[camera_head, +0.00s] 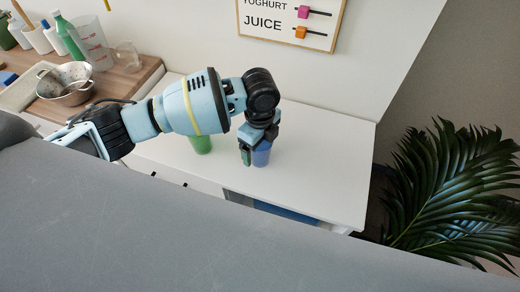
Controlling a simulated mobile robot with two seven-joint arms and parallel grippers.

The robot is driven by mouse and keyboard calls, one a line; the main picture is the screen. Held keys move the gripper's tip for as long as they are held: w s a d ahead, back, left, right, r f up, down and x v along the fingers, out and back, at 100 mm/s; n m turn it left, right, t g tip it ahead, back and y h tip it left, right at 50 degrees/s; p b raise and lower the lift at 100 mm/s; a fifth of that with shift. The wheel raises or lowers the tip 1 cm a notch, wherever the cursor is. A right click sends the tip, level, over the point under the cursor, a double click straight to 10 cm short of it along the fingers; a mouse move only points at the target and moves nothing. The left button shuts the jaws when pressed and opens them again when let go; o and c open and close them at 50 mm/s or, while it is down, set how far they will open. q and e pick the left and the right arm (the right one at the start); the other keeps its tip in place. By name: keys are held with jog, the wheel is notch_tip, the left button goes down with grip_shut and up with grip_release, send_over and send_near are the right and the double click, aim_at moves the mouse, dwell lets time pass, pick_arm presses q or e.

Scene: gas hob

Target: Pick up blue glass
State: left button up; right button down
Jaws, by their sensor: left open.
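The blue glass (262,156) stands upright on the white counter (320,170). My left gripper (254,150) comes down over it from above, with its fingers around or close beside the upper part of the glass. The near finger hides part of the glass, and I cannot tell whether the fingers touch it. The jaws are open. My right gripper is not in view.
A green glass (201,144) stands to the left, partly behind my left arm. A metal colander (66,92), a measuring jug (92,40) and bottles stand on the wooden worktop at the left. A plant (455,190) is at the right. The counter right of the blue glass is clear.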

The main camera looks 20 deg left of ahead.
pick_arm(q)
jog(key=c, duration=1.1)
jog(key=shift+c, duration=0.4)
jog(key=shift+r, duration=0.2)
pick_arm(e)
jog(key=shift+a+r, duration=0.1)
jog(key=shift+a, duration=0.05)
